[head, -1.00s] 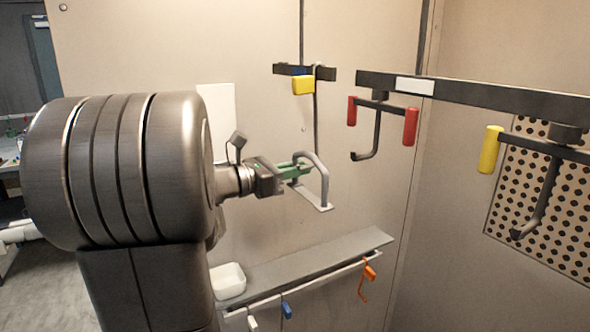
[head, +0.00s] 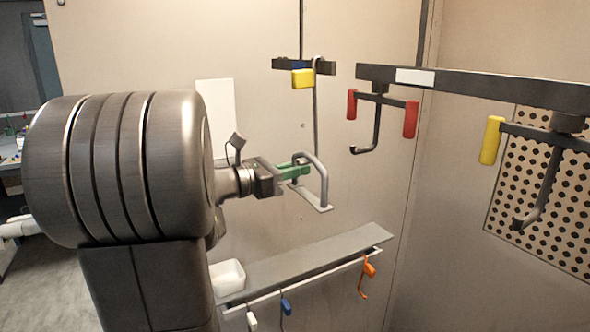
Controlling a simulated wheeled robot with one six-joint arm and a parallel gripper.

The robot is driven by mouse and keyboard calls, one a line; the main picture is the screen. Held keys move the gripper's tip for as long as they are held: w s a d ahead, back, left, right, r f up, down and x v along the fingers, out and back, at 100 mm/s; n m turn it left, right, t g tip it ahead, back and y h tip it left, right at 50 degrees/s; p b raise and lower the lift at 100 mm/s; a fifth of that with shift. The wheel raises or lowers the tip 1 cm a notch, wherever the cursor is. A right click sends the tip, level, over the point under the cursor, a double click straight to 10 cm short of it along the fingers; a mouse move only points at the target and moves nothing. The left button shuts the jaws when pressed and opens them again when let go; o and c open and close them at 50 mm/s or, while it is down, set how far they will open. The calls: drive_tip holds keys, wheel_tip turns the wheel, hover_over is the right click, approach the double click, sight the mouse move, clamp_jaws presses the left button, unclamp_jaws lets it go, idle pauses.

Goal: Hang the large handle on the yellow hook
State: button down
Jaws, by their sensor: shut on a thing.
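My gripper (head: 293,169) has green fingers shut on the large handle (head: 323,182), a grey U-shaped bar with a flat plate at its lower end. It holds the handle in the air, above the grey ledge and apart from every hook. At the right, a dark hook (head: 545,185) hangs from the overhead rail, with a yellow block (head: 491,140) on its crossbar; its right end is cut off by the picture edge. Another yellow block (head: 303,78) sits on a dark crossbar by the back wall, beside blue parts. My arm hides part of the wall behind it.
A hook with two red blocks (head: 410,119) hangs from the dark rail (head: 460,84) between the handle and the right hook. A grey ledge (head: 300,262) carries a white tub (head: 228,277); small white, blue and orange hooks hang below it. Open air lies right of the handle.

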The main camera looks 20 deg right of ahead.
drive_tip(key=c, duration=1.4)
unclamp_jaws()
drive_tip(key=shift+o, duration=0.2)
drive_tip(key=s+a+b, duration=0.1)
drive_tip(key=a, duration=1.2)
drive_tip(key=shift+a+b, duration=0.35)
drive_tip(key=shift+b, duration=0.05)
drive_tip(key=d, duration=0.4)
drive_tip(key=d+p, duration=0.1)
drive_tip(key=d, duration=0.4)
drive_tip(key=w+d, duration=0.1)
drive_tip(key=d, duration=0.3)
drive_tip(key=shift+d+p, duration=0.4)
drive_tip(key=shift+r, duration=0.1)
